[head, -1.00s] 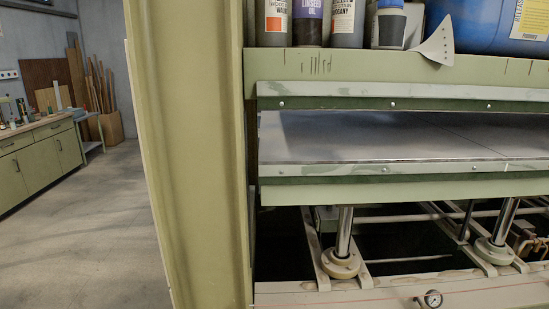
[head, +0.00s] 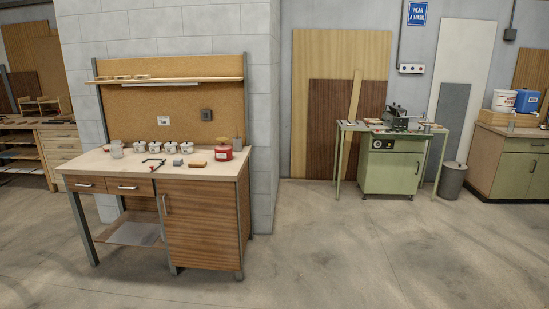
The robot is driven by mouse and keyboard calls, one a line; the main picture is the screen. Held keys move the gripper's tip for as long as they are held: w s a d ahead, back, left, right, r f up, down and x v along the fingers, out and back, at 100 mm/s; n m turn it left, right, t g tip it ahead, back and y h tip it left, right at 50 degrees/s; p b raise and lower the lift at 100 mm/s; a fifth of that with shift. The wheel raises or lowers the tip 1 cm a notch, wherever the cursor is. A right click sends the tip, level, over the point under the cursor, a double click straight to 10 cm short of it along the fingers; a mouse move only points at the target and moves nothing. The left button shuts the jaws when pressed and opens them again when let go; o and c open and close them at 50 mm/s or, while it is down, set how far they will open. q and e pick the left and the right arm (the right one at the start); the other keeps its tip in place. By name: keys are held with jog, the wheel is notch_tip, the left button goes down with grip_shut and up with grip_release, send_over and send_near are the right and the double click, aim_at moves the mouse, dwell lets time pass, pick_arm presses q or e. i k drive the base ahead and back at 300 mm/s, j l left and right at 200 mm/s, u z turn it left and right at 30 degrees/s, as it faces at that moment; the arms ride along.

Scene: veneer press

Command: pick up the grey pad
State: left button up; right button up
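A small grey item (head: 177,162), possibly the grey pad, lies on the top of the wooden workbench (head: 120,172) left of centre in the head view. It is too small to be sure what it is. A dark clamp-like tool (head: 153,163) lies to its left and a brown block (head: 197,164) to its right. Neither of my grippers shows in the head view.
A red tin (head: 224,153) and several white pots (head: 185,148) stand on the bench. A cork board with a shelf (head: 170,80) rises behind it. A green machine table (head: 392,168) and a bin (head: 452,180) stand further right. The concrete floor in front is clear.

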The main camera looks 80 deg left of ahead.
aim_at(177, 162)
jog(key=u, duration=3.45)
